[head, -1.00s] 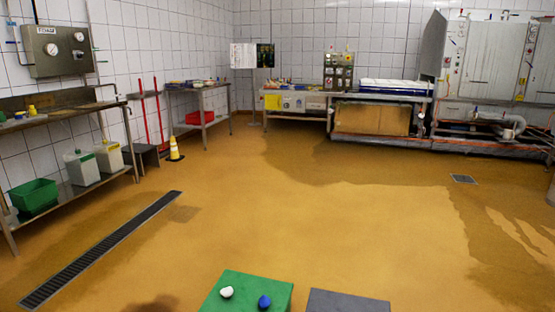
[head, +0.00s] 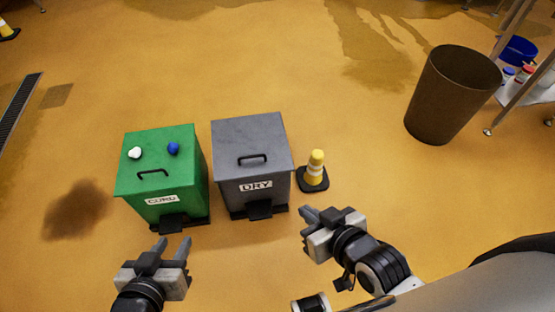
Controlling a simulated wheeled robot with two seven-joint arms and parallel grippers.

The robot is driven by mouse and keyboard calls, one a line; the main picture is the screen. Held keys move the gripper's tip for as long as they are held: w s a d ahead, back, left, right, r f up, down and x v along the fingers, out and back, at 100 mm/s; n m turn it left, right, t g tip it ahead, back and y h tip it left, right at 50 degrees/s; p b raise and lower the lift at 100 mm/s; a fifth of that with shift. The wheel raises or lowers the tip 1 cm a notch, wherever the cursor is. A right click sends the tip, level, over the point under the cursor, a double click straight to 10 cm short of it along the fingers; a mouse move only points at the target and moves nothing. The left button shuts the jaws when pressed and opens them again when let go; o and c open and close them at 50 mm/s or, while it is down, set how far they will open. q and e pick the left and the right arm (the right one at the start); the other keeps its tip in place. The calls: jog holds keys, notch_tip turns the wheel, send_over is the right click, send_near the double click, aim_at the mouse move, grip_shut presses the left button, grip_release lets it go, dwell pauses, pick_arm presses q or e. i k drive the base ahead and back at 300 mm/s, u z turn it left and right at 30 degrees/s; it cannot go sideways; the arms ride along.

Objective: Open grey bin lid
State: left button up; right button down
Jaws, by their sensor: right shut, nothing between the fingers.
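The grey bin (head: 252,191) stands on the floor at the centre of the head view, with a label reading "DRY" on its front and a black pedal at its base. Its flat grey lid (head: 250,134) is closed and has a dark handle (head: 252,160) near the front edge. My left gripper (head: 173,246) is open and empty, in front of the green bin and apart from it. My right gripper (head: 305,213) is shut and empty, to the right of the grey bin's front and apart from the lid.
A green bin (head: 160,182) stands left of the grey bin, with a white object (head: 135,153) and a blue object (head: 173,148) on its lid. A yellow cone (head: 316,166) stands close on the right. A brown bin (head: 450,95) and a shelf rack are further right.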

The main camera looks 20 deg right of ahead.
aim_at(253, 146)
jog(key=z, duration=0.9)
jog(key=k, duration=0.75)
jog(key=u, duration=1.15)
